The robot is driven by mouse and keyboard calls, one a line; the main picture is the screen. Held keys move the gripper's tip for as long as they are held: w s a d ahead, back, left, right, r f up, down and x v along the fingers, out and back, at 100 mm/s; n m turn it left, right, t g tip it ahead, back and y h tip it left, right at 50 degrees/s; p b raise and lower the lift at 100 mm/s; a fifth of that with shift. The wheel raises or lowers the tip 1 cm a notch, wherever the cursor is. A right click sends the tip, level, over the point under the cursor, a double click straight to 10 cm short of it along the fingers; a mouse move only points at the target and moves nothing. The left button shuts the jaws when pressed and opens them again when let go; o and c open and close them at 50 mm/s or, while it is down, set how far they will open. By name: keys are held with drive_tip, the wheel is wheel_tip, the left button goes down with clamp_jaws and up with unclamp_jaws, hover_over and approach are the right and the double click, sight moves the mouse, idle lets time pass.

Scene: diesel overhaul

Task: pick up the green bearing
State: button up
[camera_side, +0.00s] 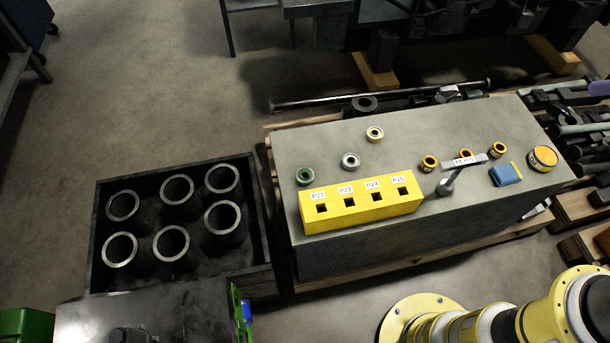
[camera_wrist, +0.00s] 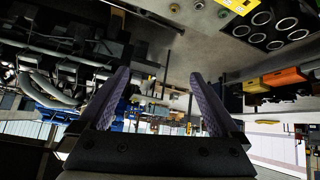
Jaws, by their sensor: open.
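The green bearing (camera_side: 305,175) is a small ring lying flat on the grey bench top (camera_side: 320,147), near its left edge. It sits just behind the left end of the yellow block (camera_side: 362,208) with several square holes and labels P21 to P25. My gripper (camera_wrist: 160,74) shows in the wrist view with its two fingers spread and nothing between them.
A silver ring (camera_side: 351,160) and a yellow-rimmed ring (camera_side: 375,134) lie right of the bearing. A black crate (camera_side: 262,220) of cylinders stands left.

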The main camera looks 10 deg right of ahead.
drive_tip(key=w+a+r+n+y, duration=0.15)
drive_tip(key=w+a, duration=0.25)
drive_tip(key=w, duration=0.6)
drive_tip(key=w+a+f+n+y, duration=0.1)
drive_tip(key=w+a+f, duration=0.25)
drive_tip(key=w, duration=0.35)
drive_tip(key=w+a+f+n, duration=0.2)
drive_tip(key=w+a+f, duration=0.1)
drive_tip(key=w+a, duration=0.25)
drive_tip(key=n+g, duration=0.3)
drive_tip(key=g, duration=0.3)
hover_over(307, 176)
drive_tip(key=s+d, duration=0.2)
drive_tip(key=d, duration=0.1)
drive_tip(key=shift+m, duration=0.25)
drive_tip(key=f, duration=4.2)
drive_tip(key=shift+a, duration=0.25)
drive_tip(key=shift+x, duration=3.25)
drive_tip(key=shift+w+d, duration=0.15)
drive_tip(key=c, duration=1.5)
clamp_jaws()
